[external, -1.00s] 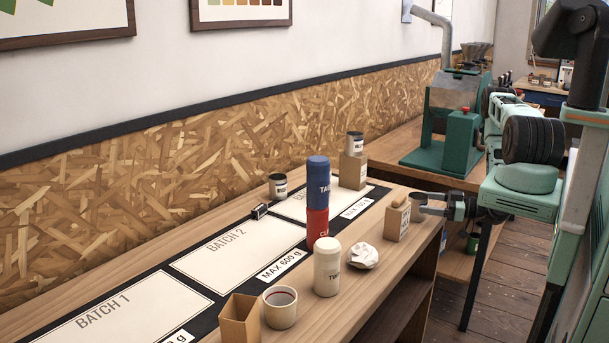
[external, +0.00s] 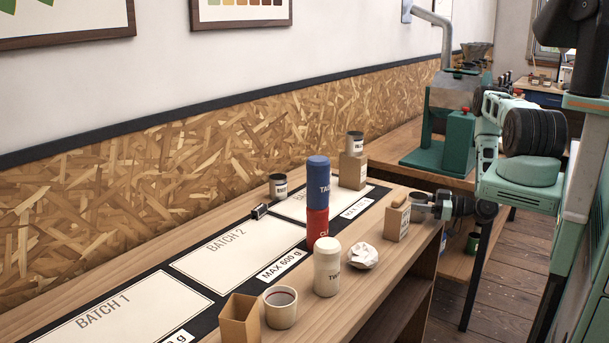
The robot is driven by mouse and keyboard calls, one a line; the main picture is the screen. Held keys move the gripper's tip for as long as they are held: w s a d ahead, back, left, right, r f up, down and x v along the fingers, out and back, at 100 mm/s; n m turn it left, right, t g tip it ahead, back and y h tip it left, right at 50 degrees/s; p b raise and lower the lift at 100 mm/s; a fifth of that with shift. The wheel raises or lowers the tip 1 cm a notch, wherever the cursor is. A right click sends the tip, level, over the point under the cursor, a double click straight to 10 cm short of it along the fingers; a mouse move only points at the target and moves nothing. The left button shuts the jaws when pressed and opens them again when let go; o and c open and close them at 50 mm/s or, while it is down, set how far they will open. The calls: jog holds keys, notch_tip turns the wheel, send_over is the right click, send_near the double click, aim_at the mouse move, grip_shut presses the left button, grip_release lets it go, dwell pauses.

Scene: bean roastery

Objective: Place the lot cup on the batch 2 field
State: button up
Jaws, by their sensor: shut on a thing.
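The batch 2 field (external: 238,258) is a cream rectangle on the black mat, printed "BATCH 2" and bare except for a small black clip at its far edge. My gripper (external: 424,206) is at the bench's right edge, just right of a labelled wooden block. It is shut on a small grey, cup-like thing (external: 419,198), partly hidden by the block and the fingers. No label on it can be read, so I cannot confirm that it is the lot cup. A white cup with dark contents (external: 281,312) stands at the front; no label shows.
A blue canister (external: 318,174) stands on a red one (external: 317,226) beside the batch 2 field. A white canister (external: 327,268), crumpled paper (external: 363,256), the wooden block (external: 396,222) and an open brown box (external: 240,318) line the front. Tins stand at the far side.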

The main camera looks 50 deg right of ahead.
notch_tip(320, 180, up, 10)
jog(key=w+a+m+h, duration=0.1)
jog(key=w+a+h, duration=0.1)
jog(key=w, duration=1.1)
jog(key=w+a+r+m+h, duration=0.2)
jog(key=w+a+r, duration=0.3)
jog(key=w+a, duration=0.4)
jog(key=shift+w+m+t+h+b, duration=0.3)
jog(key=shift+w+t+h+b, duration=0.15)
jog(key=shift+w+h, duration=0.5)
jog(key=shift+w, duration=0.15)
jog(key=s+d+f+n+y+p, duration=0.1)
jog(key=s+d+f+y, duration=0.15)
jog(key=s+d, duration=0.45)
jog(key=s+d+f+n+y, duration=0.1)
jog(key=s+d+f+y, duration=0.2)
jog(key=s, duration=0.6)
jog(key=s+d+n, duration=0.1)
jog(key=s, duration=0.7)
jog(key=shift+s+r+n+g, duration=0.15)
jog(key=shift+r+n+g, duration=0.15)
jog(key=shift+g, duration=0.15)
